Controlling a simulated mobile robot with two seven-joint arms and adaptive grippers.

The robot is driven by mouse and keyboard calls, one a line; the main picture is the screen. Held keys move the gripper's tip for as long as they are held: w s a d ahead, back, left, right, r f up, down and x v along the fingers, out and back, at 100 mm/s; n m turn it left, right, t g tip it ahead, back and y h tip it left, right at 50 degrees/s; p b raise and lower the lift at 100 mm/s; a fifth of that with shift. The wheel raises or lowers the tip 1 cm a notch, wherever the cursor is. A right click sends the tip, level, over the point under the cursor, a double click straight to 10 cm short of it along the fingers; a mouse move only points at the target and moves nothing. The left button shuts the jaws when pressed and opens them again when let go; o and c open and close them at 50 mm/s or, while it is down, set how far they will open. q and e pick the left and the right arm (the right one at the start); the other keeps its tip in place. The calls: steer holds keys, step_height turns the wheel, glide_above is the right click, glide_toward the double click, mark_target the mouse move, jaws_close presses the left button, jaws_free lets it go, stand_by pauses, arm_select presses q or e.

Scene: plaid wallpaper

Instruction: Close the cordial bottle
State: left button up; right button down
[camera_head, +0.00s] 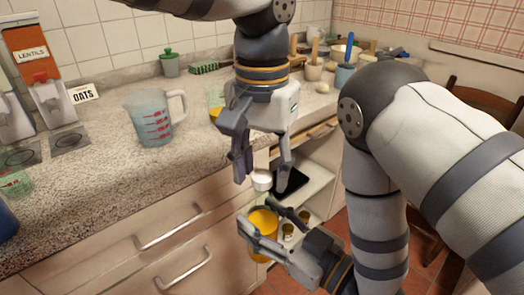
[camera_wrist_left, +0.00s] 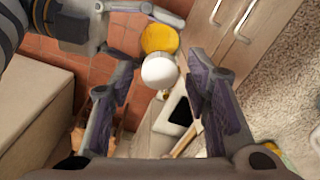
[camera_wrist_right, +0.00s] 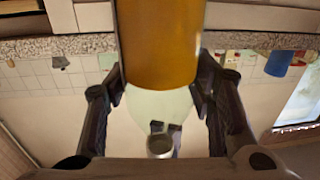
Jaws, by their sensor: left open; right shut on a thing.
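The cordial bottle (camera_head: 264,221) has an orange-yellow body and a pale rounded upper part (camera_head: 262,181). My right gripper (camera_head: 268,226) is shut on it and holds it in front of the cabinets. In the right wrist view, the orange body (camera_wrist_right: 157,45) lies between the fingers (camera_wrist_right: 160,90). My left gripper (camera_head: 262,172) is open, pointing down above the bottle. In the left wrist view, the pale round top (camera_wrist_left: 160,73) shows between its open fingers (camera_wrist_left: 160,105), with the orange body (camera_wrist_left: 160,38) behind. I cannot tell whether a cap is on the bottle.
A measuring jug (camera_head: 153,118) stands on the speckled counter (camera_head: 95,165). A small yellow thing (camera_head: 215,113) lies behind my left gripper. Drawer handles (camera_head: 168,235) stick out at the left.

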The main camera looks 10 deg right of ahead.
arm_select(q)
steer(key=shift+c, duration=0.3)
jaws_close()
steer(key=shift+o, duration=0.9)
jaws_free()
step_height(320, 180, up, 12)
